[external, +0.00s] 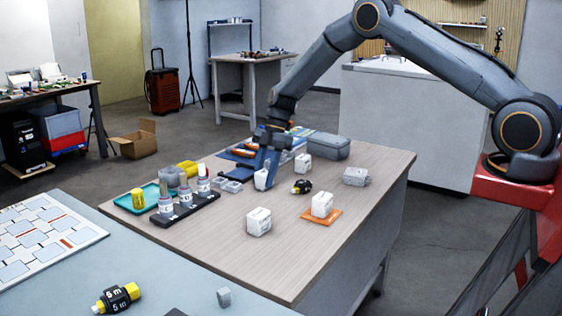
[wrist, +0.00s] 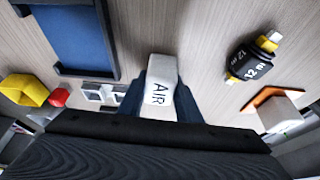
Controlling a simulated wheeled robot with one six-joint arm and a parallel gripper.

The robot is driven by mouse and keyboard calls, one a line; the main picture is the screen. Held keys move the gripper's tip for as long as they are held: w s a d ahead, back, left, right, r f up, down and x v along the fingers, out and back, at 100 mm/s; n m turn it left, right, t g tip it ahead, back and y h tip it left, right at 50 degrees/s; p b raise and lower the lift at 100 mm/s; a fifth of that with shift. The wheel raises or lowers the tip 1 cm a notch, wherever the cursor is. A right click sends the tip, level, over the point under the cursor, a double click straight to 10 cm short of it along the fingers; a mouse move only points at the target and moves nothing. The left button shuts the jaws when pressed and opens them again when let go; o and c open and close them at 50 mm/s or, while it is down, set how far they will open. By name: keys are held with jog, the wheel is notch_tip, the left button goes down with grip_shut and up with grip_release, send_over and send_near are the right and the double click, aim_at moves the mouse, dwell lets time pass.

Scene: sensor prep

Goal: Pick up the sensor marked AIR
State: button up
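The sensor marked AIR (wrist: 160,92) is a small white block with dark letters, centred in the wrist view. It also shows in the external view (external: 261,179), at the middle of the wooden table. My gripper (wrist: 162,100) has one dark blue finger on each side of it, with no gap seen between fingers and block. In the external view my gripper (external: 264,172) points down over the table and partly hides the block. The block is at or very near the table top; I cannot tell if it is clear of it.
A black and yellow 12 m reel (wrist: 252,58) lies to the right. White blocks stand nearby, one on an orange pad (external: 337,212), one in front (external: 259,221), one behind (external: 302,163). A blue tray (wrist: 78,40), a grey box (external: 322,144) and a dark bottle rack (external: 186,209) surround it.

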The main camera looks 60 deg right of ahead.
jog(key=c, duration=0.3)
jog(key=shift+r, duration=0.1)
jog(key=shift+c, duration=0.2)
